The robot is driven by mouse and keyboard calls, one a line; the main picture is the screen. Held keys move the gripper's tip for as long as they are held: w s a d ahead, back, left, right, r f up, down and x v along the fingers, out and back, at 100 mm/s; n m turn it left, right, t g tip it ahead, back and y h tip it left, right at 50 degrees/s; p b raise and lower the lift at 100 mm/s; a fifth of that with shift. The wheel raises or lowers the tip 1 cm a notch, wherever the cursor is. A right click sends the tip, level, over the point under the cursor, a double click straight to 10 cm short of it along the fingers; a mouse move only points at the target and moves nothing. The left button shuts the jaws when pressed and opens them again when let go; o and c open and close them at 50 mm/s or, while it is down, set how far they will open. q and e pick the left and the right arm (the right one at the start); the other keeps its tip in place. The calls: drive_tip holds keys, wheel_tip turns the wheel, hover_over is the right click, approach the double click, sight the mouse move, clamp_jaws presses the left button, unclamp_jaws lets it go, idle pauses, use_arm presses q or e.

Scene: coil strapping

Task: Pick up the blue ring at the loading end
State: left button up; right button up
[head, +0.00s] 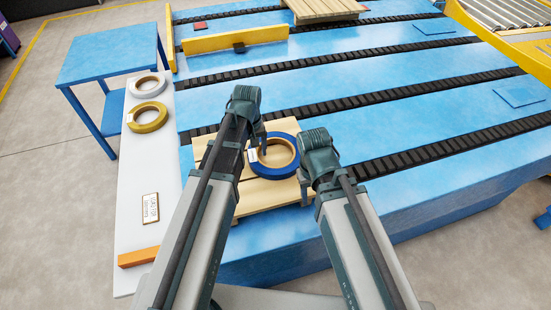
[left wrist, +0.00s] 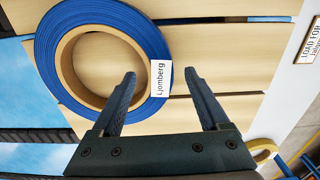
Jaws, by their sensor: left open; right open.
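The blue ring (head: 278,169) lies flat on a wooden pallet (head: 262,194) between my two grippers in the head view. It has a tan inner core and a white label reading "Ljomberg", also clear in the left wrist view (left wrist: 46,45). My left gripper (head: 257,147) is open above the ring's left side. In the left wrist view its fingers (left wrist: 160,88) are apart, one in front of the ring's lower right band and the other beyond its outer edge; I cannot tell whether they touch it. My right gripper (head: 304,190) is open near the pallet's right edge, beside the ring.
A white side panel (head: 150,180) at left bears a white ring (head: 146,84), a yellow ring (head: 148,117), a sign (head: 150,208) and an orange block (head: 138,257). Black roller tracks (head: 330,107) cross the blue deck. A yellow bar (head: 235,39) stands further back.

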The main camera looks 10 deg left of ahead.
use_arm(q)
wheel_tip(320, 180, down, 3)
drive_tip(key=shift+r+b, duration=0.2)
drive_tip(key=shift+b, duration=0.6)
use_arm(e)
wheel_tip(320, 180, down, 3)
drive_tip(key=shift+r, duration=0.2)
use_arm(q)
drive_tip(key=shift+r, duration=0.1)
use_arm(e)
drive_tip(key=shift+r, duration=0.1)
use_arm(q)
clamp_jaws()
